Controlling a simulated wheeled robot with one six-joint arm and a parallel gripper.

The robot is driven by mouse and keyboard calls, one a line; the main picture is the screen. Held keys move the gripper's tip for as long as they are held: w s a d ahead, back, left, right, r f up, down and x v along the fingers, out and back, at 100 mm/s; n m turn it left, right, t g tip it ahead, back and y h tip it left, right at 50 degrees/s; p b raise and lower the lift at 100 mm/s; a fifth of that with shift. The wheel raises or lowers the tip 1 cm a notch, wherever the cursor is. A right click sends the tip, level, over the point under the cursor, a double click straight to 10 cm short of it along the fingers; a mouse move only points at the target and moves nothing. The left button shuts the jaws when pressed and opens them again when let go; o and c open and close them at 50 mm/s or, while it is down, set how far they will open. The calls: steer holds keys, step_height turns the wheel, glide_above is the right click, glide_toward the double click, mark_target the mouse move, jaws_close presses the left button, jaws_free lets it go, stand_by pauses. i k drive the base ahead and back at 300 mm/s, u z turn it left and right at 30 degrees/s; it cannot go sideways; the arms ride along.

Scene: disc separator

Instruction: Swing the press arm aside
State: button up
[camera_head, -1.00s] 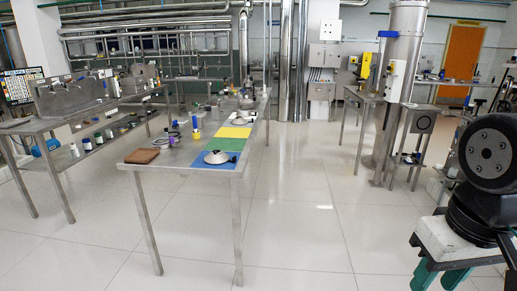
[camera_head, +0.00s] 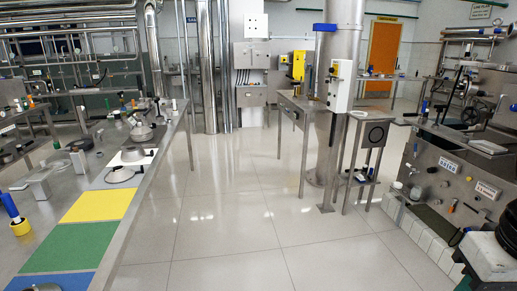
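I cannot pick out a press arm with certainty. A steel machine (camera_head: 445,172) with labels on its front stands at the right edge. A handwheel (camera_head: 470,116) and several bars and levers sit on its top, too small to tell apart. On the steel table (camera_head: 160,180) at the left are conical metal parts, among them a cone (camera_head: 141,132) and a shallow metal bowl (camera_head: 119,174). My gripper is not in view. Only a dark part of my own body shows at the lower right corner.
Yellow (camera_head: 98,206), green (camera_head: 70,246) and blue mats lie on the left table. A thick steel column (camera_head: 338,110) and a small steel table (camera_head: 300,103) stand ahead.

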mark_target(148, 100)
steer(key=z, duration=0.1)
steer(key=i, duration=2.05)
steer(key=u, duration=0.4)
steer(key=i, duration=1.95)
steer(key=u, duration=1.4)
steer(key=i, duration=1.4)
steer(key=u, duration=0.6)
